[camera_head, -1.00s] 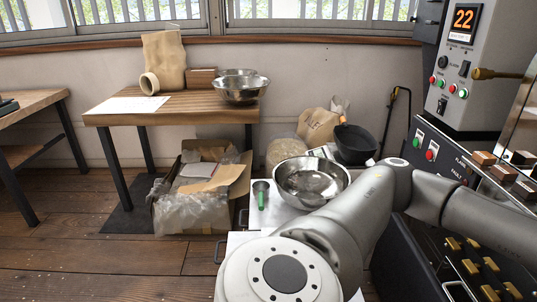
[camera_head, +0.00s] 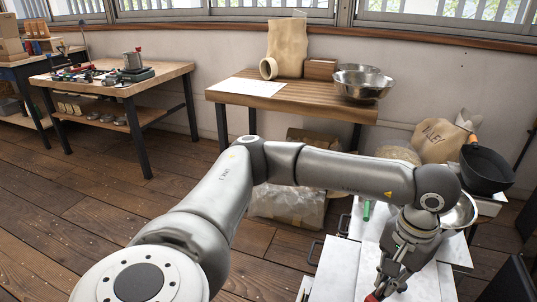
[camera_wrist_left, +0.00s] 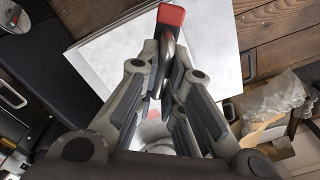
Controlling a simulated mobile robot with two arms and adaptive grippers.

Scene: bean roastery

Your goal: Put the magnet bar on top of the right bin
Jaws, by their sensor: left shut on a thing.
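My left gripper (camera_head: 384,283) points down over pale flat-topped bins, at the lower right of the head view. It is shut on the magnet bar, whose red end (camera_head: 373,297) shows at that view's bottom edge. In the left wrist view the fingers (camera_wrist_left: 166,78) close around the bar's metal part, and its red end (camera_wrist_left: 171,15) sticks out beyond them. A pale bin top (camera_head: 343,268) lies left of the gripper; pale tops also show below the bar in the wrist view (camera_wrist_left: 215,40). I cannot tell whether the bar touches one. My right gripper is not in view.
A steel bowl (camera_head: 462,212) and a black pan (camera_head: 487,168) stand close behind the gripper. A green-handled scoop (camera_head: 366,211) lies near the bins. A wooden table (camera_head: 290,98) with bowls stands behind my arm. A tool bench (camera_head: 110,82) stands left, with open floor in front.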

